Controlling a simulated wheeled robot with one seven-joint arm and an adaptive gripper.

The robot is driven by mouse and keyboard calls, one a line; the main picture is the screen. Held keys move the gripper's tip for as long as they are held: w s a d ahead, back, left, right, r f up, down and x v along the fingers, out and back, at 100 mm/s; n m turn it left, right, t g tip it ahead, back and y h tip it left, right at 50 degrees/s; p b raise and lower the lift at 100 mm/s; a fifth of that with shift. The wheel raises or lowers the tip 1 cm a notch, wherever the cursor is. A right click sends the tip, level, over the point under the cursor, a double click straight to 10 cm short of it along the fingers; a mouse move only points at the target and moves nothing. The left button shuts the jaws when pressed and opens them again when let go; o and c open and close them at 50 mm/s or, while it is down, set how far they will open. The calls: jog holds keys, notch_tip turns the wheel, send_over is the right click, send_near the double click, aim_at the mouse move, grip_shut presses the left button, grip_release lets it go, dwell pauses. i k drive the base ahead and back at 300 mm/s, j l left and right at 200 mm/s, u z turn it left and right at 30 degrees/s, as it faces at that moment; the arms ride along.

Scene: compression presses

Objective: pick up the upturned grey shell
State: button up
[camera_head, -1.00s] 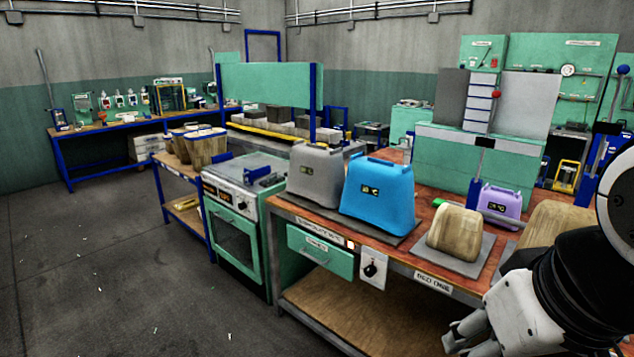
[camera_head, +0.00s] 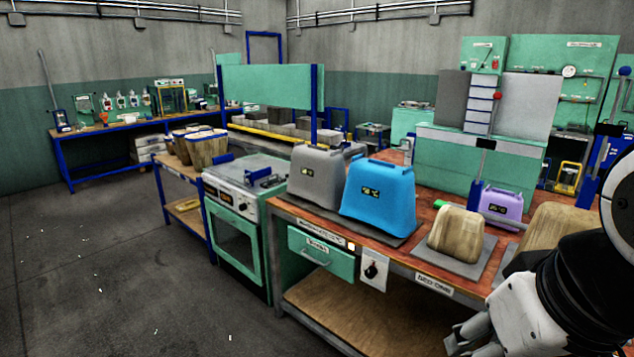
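The upturned grey shell (camera_head: 317,176) stands on a dark mat at the left end of the workbench, beside a blue shell (camera_head: 378,196). It has a small dark label on its front. My gripper (camera_head: 462,338) is at the lower right, in front of the bench's front edge and well to the right of the grey shell, apart from it. Its fingers are partly cut off by the bottom of the picture, and their opening is hard to make out. Nothing shows between them.
A wooden block (camera_head: 456,234) sits on a grey mat right of the blue shell, with a purple shell (camera_head: 499,206) behind it. A green oven (camera_head: 236,238) adjoins the bench on the left. The floor (camera_head: 110,290) at left is open.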

aim_at(317, 173)
jog(key=z, duration=1.85)
jog(key=u, duration=2)
jog(key=i+j+z, duration=0.2)
jog(key=i+j, duration=0.25)
jog(key=i, duration=0.3)
jog(key=i+j+z, duration=0.2)
jog(key=i+j, duration=0.4)
jog(key=i+j+z, duration=0.2)
jog(key=i+j, duration=0.5)
jog(key=i+j+z, duration=0.25)
jog(key=i+j, duration=0.4)
jog(key=j, duration=0.15)
